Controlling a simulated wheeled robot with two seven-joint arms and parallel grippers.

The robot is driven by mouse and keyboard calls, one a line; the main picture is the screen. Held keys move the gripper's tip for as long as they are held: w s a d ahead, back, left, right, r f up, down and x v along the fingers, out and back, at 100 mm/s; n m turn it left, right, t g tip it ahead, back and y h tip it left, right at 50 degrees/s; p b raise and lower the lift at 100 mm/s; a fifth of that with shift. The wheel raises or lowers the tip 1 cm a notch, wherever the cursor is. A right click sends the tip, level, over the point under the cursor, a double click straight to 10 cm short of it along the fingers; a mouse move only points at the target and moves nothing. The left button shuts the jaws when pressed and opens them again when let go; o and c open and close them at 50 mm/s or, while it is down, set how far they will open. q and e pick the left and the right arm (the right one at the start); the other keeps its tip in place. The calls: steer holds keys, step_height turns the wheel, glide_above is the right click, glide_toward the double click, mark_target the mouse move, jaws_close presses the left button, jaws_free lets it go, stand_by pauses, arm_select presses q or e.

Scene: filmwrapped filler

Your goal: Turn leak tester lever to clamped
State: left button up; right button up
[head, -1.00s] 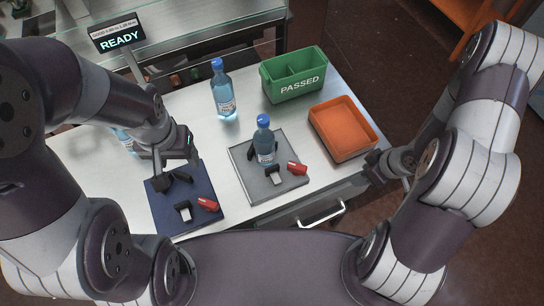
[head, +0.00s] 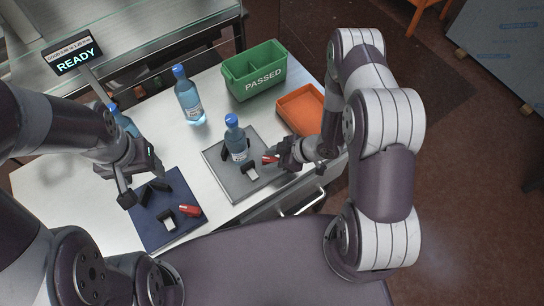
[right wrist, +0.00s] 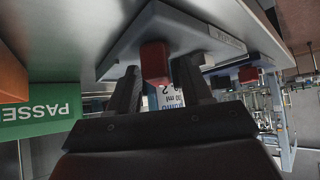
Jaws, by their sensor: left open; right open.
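A grey tester plate (head: 234,186) carries an upright blue-capped bottle (head: 237,143) between black clamp parts. Its red lever (head: 269,159) is at the plate's right side and partly hidden by my right gripper (head: 280,157). In the right wrist view the red lever (right wrist: 155,62) shows between the two spread fingers of my right gripper (right wrist: 158,88); contact cannot be told. A blue plate (head: 164,233) on the left has black clamp parts, a red lever (head: 190,211) and no bottle. My left gripper (head: 138,190) is open and empty near the blue plate's upper left corner.
A green PASSED bin (head: 254,78) and an orange tray (head: 300,108) stand behind the grey plate. One bottle (head: 188,96) stands behind, another (head: 122,122) is beyond my left arm. A READY display (head: 76,59) is at back left.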

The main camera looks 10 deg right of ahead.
steer(key=shift+c, duration=0.3)
steer(key=shift+a, duration=0.1)
jaws_close()
steer(key=shift+f+m+t, duration=0.1)
steer(key=shift+m+t, duration=0.2)
steer(key=shift+m, duration=0.1)
steer(key=m+t+h+b, duration=0.1)
steer(key=m+t+h, duration=0.1)
steer(key=m, duration=0.2)
steer(key=m+t+h, duration=0.2)
steer(key=m+h, duration=0.1)
steer(key=m, duration=0.1)
steer(key=shift+b, duration=0.35)
steer(key=m+h, duration=0.3)
steer(key=m, duration=0.2)
steer(key=shift+w+t+h, duration=0.1)
steer(key=shift+t+h, duration=0.2)
steer(key=shift+h, duration=0.1)
steer(key=shift+m+g+h+b, duration=0.4)
steer(key=shift+m+h, duration=1.1)
steer(key=shift+m, duration=0.5)
